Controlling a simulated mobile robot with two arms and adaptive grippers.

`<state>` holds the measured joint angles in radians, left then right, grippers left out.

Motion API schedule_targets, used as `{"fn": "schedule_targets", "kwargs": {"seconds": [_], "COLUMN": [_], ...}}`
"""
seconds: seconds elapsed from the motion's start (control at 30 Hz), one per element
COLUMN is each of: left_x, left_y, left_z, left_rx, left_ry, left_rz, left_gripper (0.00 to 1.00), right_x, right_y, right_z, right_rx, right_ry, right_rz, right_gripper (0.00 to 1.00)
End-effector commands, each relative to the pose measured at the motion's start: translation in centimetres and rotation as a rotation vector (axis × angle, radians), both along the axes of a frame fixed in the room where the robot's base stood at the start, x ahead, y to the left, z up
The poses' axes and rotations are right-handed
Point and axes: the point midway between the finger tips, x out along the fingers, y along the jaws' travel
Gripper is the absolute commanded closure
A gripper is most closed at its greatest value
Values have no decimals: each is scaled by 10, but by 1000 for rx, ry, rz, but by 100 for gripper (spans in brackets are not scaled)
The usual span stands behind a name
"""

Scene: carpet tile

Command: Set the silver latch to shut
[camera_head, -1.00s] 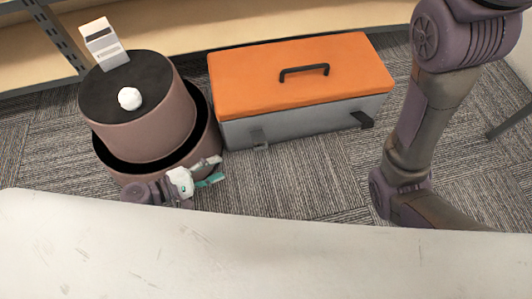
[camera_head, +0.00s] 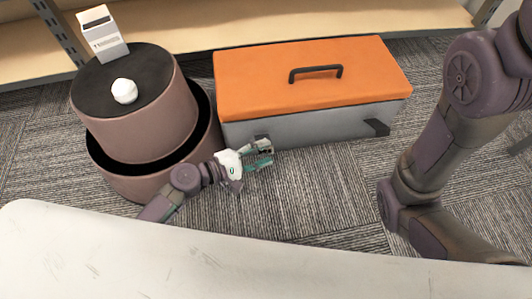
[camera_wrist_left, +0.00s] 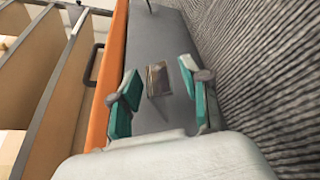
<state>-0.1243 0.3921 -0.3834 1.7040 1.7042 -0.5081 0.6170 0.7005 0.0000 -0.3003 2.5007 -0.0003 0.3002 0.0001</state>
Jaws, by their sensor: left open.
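A toolbox has an orange lid (camera_head: 310,85) and a grey body (camera_head: 325,125), and the lid is down. The silver latch (camera_wrist_left: 158,79) is on the front face near its left end. In the head view my left gripper (camera_head: 266,152) stands in front of the silver latch and partly hides it. In the left wrist view the open left gripper (camera_wrist_left: 160,98) has one teal finger on each side of the latch, with nothing held. Whether the fingers touch the box is unclear. A dark latch (camera_head: 377,127) is near the right front corner. My right gripper is out of view.
A round two-tier brown stand (camera_head: 140,115) is left of the toolbox, with a white ball (camera_head: 124,91) and a white carton (camera_head: 101,35) on top. A wooden shelf (camera_head: 250,20) runs behind. A pale surface (camera_head: 200,265) fills the foreground. Carpet (camera_head: 310,190) in front of the box is clear.

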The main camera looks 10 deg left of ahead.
Motion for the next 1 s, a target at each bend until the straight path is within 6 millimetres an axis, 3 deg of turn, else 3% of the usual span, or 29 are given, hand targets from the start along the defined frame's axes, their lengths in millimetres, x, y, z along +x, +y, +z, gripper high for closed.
{"fn": "schedule_targets", "kwargs": {"seconds": [0.43,0.47,0.73,1.0], "left_x": [8,8,8,8], "left_y": [-11,-11,-11,-10], "left_z": [-2,-2,-3,-3], "left_rx": [2,2,1,1], "left_ry": [-1,-1,0,1], "left_rz": [0,0,-1,0], "left_gripper": [53,55,100,100], "right_x": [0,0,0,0], "right_y": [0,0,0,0], "right_z": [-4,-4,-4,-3], "right_rx": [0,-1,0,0], "right_ry": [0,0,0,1], "right_rz": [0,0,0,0], "right_gripper": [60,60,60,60]}}
